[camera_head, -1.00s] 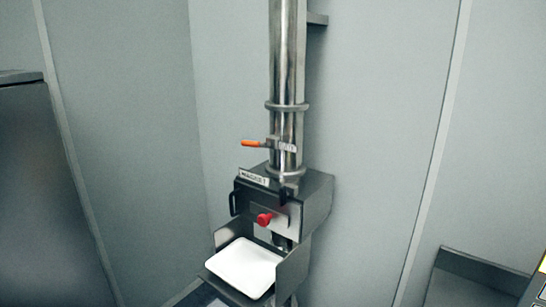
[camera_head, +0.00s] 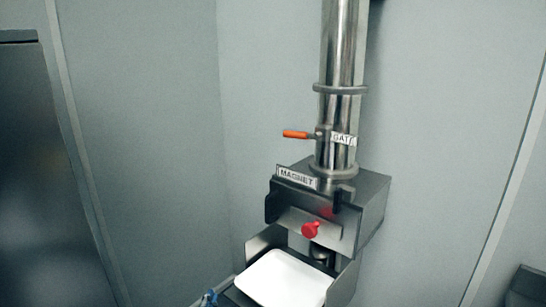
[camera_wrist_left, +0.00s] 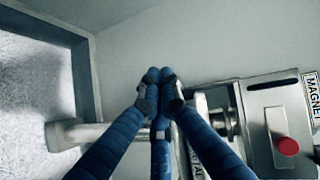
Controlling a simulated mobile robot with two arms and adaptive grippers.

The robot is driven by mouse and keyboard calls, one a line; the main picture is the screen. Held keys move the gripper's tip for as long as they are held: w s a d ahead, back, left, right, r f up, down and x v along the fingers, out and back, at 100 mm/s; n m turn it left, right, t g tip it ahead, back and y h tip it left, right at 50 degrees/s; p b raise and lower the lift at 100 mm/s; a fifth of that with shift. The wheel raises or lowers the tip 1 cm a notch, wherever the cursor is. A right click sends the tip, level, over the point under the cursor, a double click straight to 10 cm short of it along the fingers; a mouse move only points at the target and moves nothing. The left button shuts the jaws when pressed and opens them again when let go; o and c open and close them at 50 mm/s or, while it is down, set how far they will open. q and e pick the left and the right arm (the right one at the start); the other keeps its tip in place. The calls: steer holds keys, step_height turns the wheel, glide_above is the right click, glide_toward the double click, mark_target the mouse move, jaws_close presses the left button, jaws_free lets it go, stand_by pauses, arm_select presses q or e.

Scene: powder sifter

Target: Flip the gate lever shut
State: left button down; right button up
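The gate lever (camera_head: 297,134) has an orange handle that sticks out sideways to the left from the upright steel pipe (camera_head: 341,45). A GATE label (camera_head: 344,139) is beside its pivot. My left gripper (camera_head: 209,297) shows only as blue fingertips at the bottom edge of the head view, below and left of the lever and well apart from it. In the left wrist view, its blue fingers (camera_wrist_left: 159,76) come together at the tips with nothing visible between them. My right gripper is not in view.
A metal box with a MAGNET label (camera_head: 297,178) and a red knob (camera_head: 310,230) sits under the pipe. A white tray (camera_head: 285,280) lies below it. A dark cabinet (camera_head: 45,170) stands at left. The space left of the lever is clear.

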arm_select(q)
step_height(320, 180, up, 5)
steer(key=w+m+t, duration=0.2)
steer(key=w+m, duration=0.1)
steer(key=m+t+h+p, duration=0.4)
steer(key=m+h, duration=1)
steer(key=m, duration=0.8)
glide_toward(296, 135)
steer(key=w+d+f, duration=0.2)
steer(key=w+d, duration=0.2)
steer(key=w, duration=0.1)
steer(key=r, duration=0.1)
steer(key=r+p, duration=0.1)
steer(key=r, duration=0.1)
steer(key=shift+w+a+r+y+p, duration=0.2)
steer(key=shift+w+y+p, duration=0.1)
steer(key=shift+w+p, duration=0.1)
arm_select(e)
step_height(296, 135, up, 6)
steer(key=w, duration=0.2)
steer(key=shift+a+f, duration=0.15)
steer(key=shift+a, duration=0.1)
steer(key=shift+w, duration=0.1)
